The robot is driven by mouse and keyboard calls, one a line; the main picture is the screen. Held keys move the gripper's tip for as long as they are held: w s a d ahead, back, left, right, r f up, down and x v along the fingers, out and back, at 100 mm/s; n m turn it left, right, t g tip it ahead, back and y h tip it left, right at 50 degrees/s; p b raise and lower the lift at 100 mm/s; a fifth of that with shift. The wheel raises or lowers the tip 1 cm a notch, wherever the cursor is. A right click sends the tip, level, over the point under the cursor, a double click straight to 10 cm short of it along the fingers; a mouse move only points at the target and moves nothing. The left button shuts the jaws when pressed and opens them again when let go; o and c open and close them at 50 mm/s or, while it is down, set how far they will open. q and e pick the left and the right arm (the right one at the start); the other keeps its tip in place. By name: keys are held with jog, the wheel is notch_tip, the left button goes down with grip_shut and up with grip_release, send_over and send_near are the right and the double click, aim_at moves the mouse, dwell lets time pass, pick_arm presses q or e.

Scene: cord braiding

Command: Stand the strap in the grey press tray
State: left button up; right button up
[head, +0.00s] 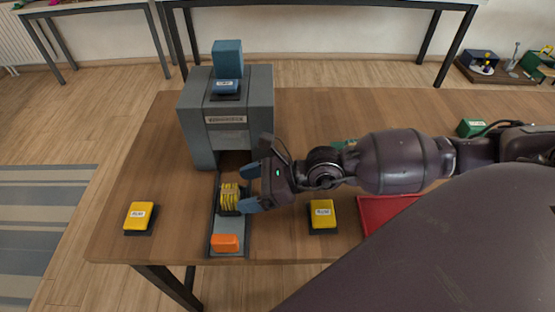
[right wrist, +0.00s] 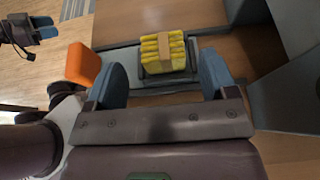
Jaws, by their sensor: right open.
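The yellow strap (head: 230,194), a ridged bundle with a paler band, sits in a small dark grey holder on the grey press tray (head: 229,225). In the right wrist view the strap (right wrist: 163,52) looks upright in the tray (right wrist: 124,58). My right gripper (head: 251,188) is open, its blue fingers apart, just right of the strap. In the right wrist view the strap lies beyond the fingertips, in line with the gap, with no visible contact. My left gripper (right wrist: 46,27) shows small at the upper left of that view; its opening is unclear.
The grey press (head: 226,117) with a blue block on top stands behind the tray. An orange block (head: 226,243) sits at the tray's front end. Yellow-topped blocks (head: 139,216) (head: 322,214) stand left and right. A red tray (head: 385,212) lies farther right.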

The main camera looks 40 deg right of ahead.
jog(key=v, duration=0.4)
jog(key=shift+s+d, duration=0.15)
jog(key=shift+s+d+r+b, duration=0.3)
jog(key=shift+s+d+b, duration=0.05)
jog(key=shift+d, duration=0.2)
jog(key=shift+s+d+r, duration=0.2)
jog(key=shift+d, duration=0.1)
jog(key=shift+s+d+r, duration=0.1)
jog(key=shift+d+r, duration=0.05)
jog(key=shift+d, duration=0.05)
